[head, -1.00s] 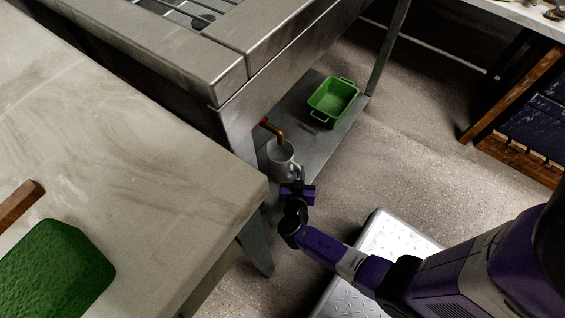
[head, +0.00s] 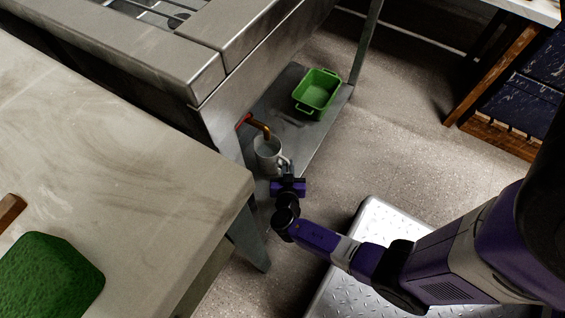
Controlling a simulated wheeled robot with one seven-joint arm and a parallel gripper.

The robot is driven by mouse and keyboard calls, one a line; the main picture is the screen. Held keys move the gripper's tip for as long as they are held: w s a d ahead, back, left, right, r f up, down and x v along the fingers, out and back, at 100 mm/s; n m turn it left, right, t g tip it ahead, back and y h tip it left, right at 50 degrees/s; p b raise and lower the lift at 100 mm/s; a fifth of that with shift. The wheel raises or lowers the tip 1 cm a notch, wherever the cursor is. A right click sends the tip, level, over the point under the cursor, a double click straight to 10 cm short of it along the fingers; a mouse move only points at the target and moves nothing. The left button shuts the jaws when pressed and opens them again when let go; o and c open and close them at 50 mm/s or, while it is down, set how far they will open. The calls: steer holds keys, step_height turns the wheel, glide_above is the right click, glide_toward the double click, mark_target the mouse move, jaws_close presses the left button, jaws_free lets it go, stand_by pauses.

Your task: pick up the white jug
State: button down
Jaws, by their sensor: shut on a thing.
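The white jug (head: 267,156) stands upright on, or just above, the low metal shelf under the steel unit; I cannot tell whether its base touches. Its open top faces up, and a copper-coloured spout pipe hangs at its rim. My gripper (head: 287,172) is at the jug's near right side, shut on it, seemingly at the handle. The fingertips are small and partly hidden against the jug.
A green tray (head: 317,92) sits farther back on the shelf (head: 296,135). The copper pipe (head: 262,127) with a red part is close above the jug. A worktop (head: 130,150) with a green sponge-like block (head: 48,275) fills the left. Open floor (head: 400,150) lies right.

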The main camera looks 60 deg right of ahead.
mark_target(288, 162)
steer(key=shift+w+r+p, duration=0.1)
steer(key=shift+r+p, duration=0.25)
steer(key=shift+r, duration=0.5)
step_height(288, 162, up, 2)
steer(key=shift+r+p, duration=0.15)
steer(key=shift+p, duration=0.55)
steer(key=s+p, duration=0.1)
steer(key=s, duration=1.7)
steer(key=shift+d+f, duration=0.25)
steer(key=shift+d, duration=0.05)
